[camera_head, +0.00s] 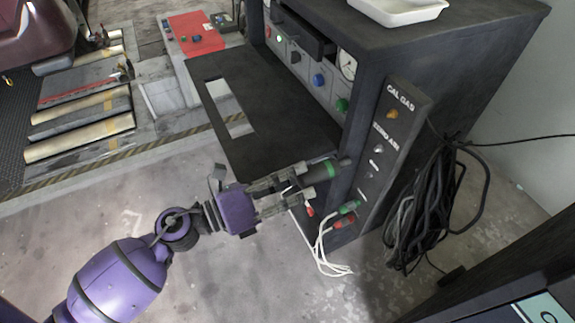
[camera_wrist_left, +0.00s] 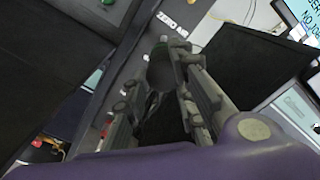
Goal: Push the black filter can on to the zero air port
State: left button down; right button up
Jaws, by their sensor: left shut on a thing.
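The black filter can (camera_head: 318,172) has a green band and points right, toward the side panel of the dark cabinet. My left gripper (camera_head: 303,184) is shut on it. In the left wrist view the can (camera_wrist_left: 160,72) sits between the two fingers, its green end partly hidden. The panel carries the printed label ZERO AIR (camera_head: 386,134), with a small pale fitting (camera_head: 378,148) just below it. The label also shows in the left wrist view (camera_wrist_left: 170,12). The can's far end is near the panel; I cannot tell whether it touches a port. My right gripper is not in view.
Red and green plugs with white cables (camera_head: 345,221) are at the panel's lower end. A black cable coil (camera_head: 430,215) hangs on the cabinet's right side. A dark shelf (camera_head: 260,150) juts out behind the gripper. Bare floor (camera_head: 250,285) lies in front.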

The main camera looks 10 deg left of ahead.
aim_at(323, 171)
pick_arm(q)
jog(key=shift+s+r, duration=0.2)
jog(key=shift+s+r+m, duration=0.1)
jog(key=shift+m, duration=0.2)
jog(key=shift+w+d, duration=0.25)
jog(key=shift+d, duration=0.1)
jog(key=p+x, duration=0.1)
jog(key=x, duration=0.2)
jog(key=shift+w+d, duration=0.15)
jog(key=shift+w, duration=0.05)
jog(key=shift+x, duration=0.95)
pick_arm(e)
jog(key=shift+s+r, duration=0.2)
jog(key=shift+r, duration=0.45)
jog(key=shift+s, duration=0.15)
pick_arm(q)
jog(key=shift+w+d+p, duration=0.3)
jog(key=shift+d+p, duration=0.05)
jog(key=shift+p, duration=0.1)
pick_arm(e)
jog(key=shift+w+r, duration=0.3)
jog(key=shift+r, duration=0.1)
